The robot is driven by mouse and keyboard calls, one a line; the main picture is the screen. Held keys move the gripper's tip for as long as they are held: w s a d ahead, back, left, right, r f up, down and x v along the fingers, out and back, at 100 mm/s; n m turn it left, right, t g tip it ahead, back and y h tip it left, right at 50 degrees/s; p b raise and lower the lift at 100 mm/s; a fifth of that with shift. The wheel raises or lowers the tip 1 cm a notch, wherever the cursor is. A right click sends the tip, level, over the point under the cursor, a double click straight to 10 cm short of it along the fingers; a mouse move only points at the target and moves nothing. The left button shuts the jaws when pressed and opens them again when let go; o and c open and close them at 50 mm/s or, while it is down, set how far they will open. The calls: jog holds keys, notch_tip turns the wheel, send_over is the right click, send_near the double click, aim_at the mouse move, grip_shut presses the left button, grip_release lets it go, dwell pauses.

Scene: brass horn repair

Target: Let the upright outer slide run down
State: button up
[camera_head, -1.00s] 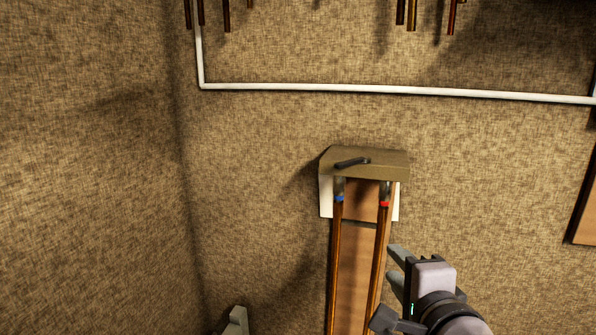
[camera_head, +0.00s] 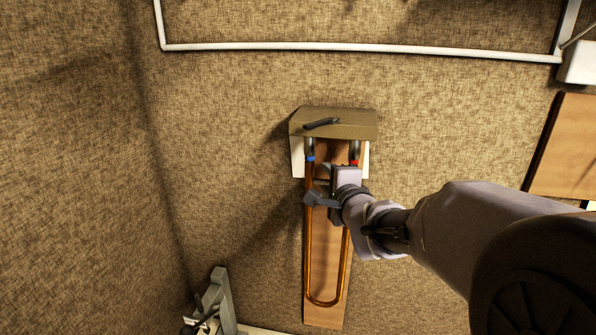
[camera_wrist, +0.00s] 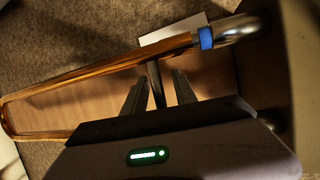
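The outer slide (camera_head: 309,240) is a long copper-coloured U-shaped tube hanging upright, its bend at the bottom. Its two legs meet silvery tubes under a brown wall block (camera_head: 350,122), with a blue band on the left leg and a red one on the right. A dark lever (camera_head: 321,124) lies on the block. My gripper (camera_head: 322,182) is at the upper part of the slide. In the wrist view, a short grey cross-brace (camera_wrist: 156,84) stands between my two fingers, with gaps showing on both sides. The slide (camera_wrist: 90,80) runs past the fingertips. My arm hides part of the right leg.
A wooden board (camera_head: 325,312) is behind the slide. A white rail (camera_head: 350,47) runs along the wall above. A wood panel (camera_head: 567,150) and a white box (camera_head: 580,63) are at the right. A grey stand (camera_head: 218,295) is at lower left.

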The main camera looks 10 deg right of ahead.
jog(key=shift+a, duration=0.1)
grip_shut()
dwell(1.4)
